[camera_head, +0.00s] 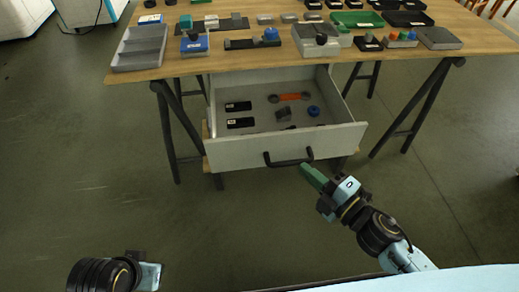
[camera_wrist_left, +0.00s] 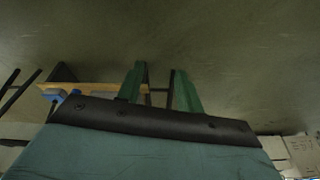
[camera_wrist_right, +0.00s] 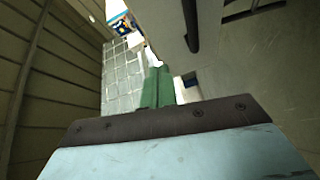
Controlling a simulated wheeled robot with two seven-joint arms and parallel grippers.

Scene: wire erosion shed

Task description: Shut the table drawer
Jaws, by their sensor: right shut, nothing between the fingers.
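The table drawer (camera_head: 235,153) is pulled well out from under the wooden table (camera_head: 130,75) in the head view. Its pale front panel carries a black bar handle (camera_head: 288,161). Inside lie two black blocks, an orange tool, a blue round piece and small grey parts. My right gripper (camera_head: 307,169) is just in front of the panel, by the right end of the handle; whether it touches cannot be told. Its green fingers (camera_wrist_right: 158,88) are together and empty. My left gripper's green fingers (camera_wrist_left: 158,88) are apart and empty in the left wrist view, far from the drawer.
The table top holds a grey compartment tray (camera_head: 140,48), a blue block (camera_head: 194,44), a green tray (camera_head: 357,19) and several small parts. Dark trestle legs (camera_head: 412,108) stand on both sides of the drawer. The floor in front is clear.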

